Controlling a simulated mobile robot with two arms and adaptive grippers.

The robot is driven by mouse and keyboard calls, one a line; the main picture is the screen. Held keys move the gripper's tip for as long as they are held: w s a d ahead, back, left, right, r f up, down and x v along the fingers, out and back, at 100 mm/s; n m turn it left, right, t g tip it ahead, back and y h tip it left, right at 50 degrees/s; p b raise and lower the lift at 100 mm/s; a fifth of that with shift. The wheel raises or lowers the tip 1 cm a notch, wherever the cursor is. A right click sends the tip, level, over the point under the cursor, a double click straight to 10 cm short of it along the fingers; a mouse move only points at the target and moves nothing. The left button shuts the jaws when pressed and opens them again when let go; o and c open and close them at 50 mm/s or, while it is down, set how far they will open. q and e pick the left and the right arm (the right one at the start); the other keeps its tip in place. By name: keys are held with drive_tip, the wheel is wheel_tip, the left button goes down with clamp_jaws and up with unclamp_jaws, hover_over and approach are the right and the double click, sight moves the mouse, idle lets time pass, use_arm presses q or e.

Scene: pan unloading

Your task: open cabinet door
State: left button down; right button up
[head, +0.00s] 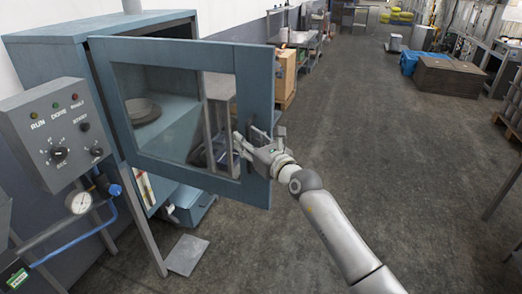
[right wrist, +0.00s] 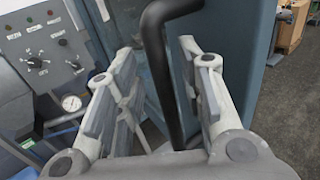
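The blue-grey cabinet (head: 48,35) stands at the left in the head view. Its windowed door (head: 255,95) is partly open, its right edge swung out from the cabinet body. My right gripper (head: 241,140) is at the door's right side. In the right wrist view, the black bar handle (right wrist: 156,75) stands between the two fingers of my right gripper (right wrist: 152,82). The fingers are apart, with gaps showing beside the bar. In the head view the handle is largely hidden by the gripper. My left gripper is not in view.
A dark round pan (head: 142,111) sits inside the cabinet, seen through the door window. A control panel (head: 62,130) with knobs and a gauge (head: 79,203) are at the left. The floor (head: 370,130) right of the door is clear.

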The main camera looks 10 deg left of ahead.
drive_tip(key=v, duration=1.1)
drive_tip(key=shift+s, duration=0.2)
drive_tip(key=shift+d+f, duration=0.1)
